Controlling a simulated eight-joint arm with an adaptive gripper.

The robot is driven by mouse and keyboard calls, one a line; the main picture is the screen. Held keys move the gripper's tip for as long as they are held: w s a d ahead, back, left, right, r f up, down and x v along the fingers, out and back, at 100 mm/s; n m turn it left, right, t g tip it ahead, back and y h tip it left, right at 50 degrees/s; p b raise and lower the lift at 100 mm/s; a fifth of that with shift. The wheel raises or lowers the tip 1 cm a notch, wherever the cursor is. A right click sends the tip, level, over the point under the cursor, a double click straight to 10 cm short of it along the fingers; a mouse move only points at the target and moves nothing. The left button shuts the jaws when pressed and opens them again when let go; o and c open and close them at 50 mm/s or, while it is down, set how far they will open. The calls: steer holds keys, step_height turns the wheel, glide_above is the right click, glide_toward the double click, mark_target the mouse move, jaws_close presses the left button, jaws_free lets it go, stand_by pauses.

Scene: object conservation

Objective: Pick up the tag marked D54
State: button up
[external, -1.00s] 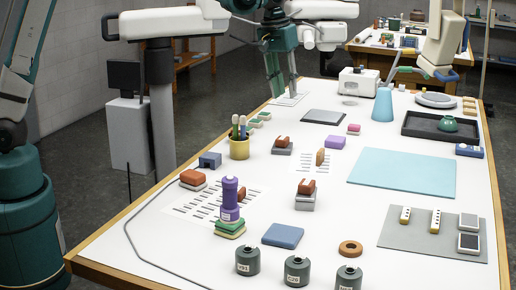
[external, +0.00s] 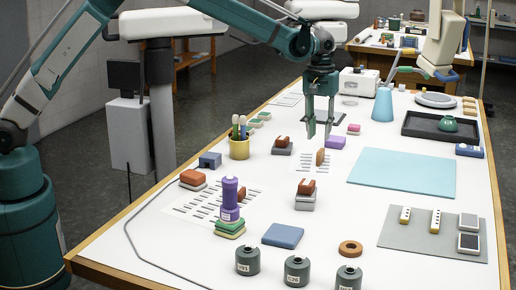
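I cannot make out a tag reading D54 in the external view. Pale labels show on the dark green jars at the near edge: the left jar (external: 248,262), the middle jar (external: 297,271) and the right jar (external: 348,279). Their print is too small to read surely. The purple cylinder (external: 230,198) on stacked green and yellow blocks also bears a small pale label. My gripper (external: 320,132) points down above the table's middle, beyond the brown piece on the printed sheet (external: 304,165). Its two fingers are apart, with nothing seen between them. It partly covers the dark grey plate behind.
A yellow pencil cup (external: 239,149) stands at left, a blue vase (external: 383,105) at the back. A turquoise mat (external: 403,180) lies bare at right. A cable (external: 133,240) runs along the left side.

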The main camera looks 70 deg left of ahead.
mark_target(321, 150)
steer(key=shift+w+f, duration=0.35)
steer(key=shift+f, duration=0.3)
steer(key=shift+f, duration=1.3)
steer(key=shift+d+f+p, duration=0.1)
steer(key=shift+f+p, duration=0.3)
steer(key=shift+f, duration=2.2)
steer(key=shift+c, duration=0.5)
steer(key=c, duration=0.7)
